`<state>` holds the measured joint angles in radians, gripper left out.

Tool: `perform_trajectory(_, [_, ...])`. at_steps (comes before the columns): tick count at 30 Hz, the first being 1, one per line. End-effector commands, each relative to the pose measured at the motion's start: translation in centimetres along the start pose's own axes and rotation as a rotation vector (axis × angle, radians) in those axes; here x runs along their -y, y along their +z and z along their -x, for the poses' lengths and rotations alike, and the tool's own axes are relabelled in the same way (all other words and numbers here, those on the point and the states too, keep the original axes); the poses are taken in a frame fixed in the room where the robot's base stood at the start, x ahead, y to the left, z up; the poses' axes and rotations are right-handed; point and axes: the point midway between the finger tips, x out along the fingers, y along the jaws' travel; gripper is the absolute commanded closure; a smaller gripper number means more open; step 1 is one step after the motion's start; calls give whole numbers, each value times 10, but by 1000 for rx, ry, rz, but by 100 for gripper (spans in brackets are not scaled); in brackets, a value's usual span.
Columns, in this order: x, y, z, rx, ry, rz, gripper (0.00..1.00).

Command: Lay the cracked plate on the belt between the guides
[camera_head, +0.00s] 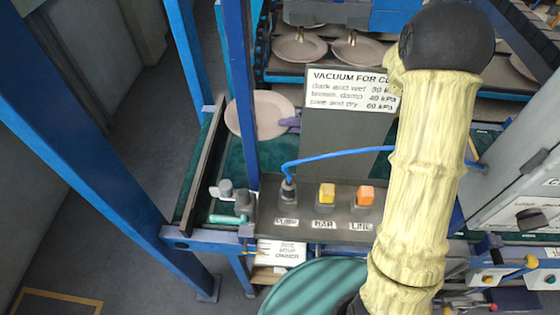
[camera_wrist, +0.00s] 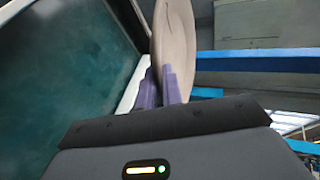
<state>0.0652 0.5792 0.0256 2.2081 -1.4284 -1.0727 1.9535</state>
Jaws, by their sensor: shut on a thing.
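The pale pinkish plate (camera_head: 273,110) is at the left of the head view, partly hidden behind a blue post. My gripper (camera_head: 289,124) is shut on its right edge with purple fingers. In the wrist view the plate (camera_wrist: 176,45) stands nearly edge-on between the fingers (camera_wrist: 159,88), with a thin dark line on its face that may be the crack. The green belt (camera_head: 190,190) runs beneath the plate in the head view and fills the left of the wrist view (camera_wrist: 65,70). A dark guide rail (camera_head: 203,160) lines its left side. The plate appears apart from the belt.
A blue upright post (camera_head: 242,60) stands close in front of the plate. A grey control panel (camera_head: 310,205) with a blue hose (camera_head: 340,153) lies to the right. A rack with other plates (camera_head: 300,48) is behind. Grey fittings (camera_head: 241,200) sit near the belt's front end.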

Motion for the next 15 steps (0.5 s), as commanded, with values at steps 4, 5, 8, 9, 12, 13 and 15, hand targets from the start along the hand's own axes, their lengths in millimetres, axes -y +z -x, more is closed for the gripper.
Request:
perform_trajectory(4, [-3, 3, -6, 10, -2, 3, 100])
perform_trajectory(5, [-6, 3, -7, 11, -2, 3, 100])
perform_trajectory(8, [-22, 2, -12, 8, -1, -1, 100])
perform_trajectory(9, [-30, 2, -15, 5, 0, -4, 100])
perform_trajectory(12, [-51, 0, -21, 1, -1, -6, 100])
perform_trajectory(13, [-56, 0, -23, 0, -1, -6, 100])
perform_trajectory(15, [-70, -1, -28, -1, -1, -5, 100])
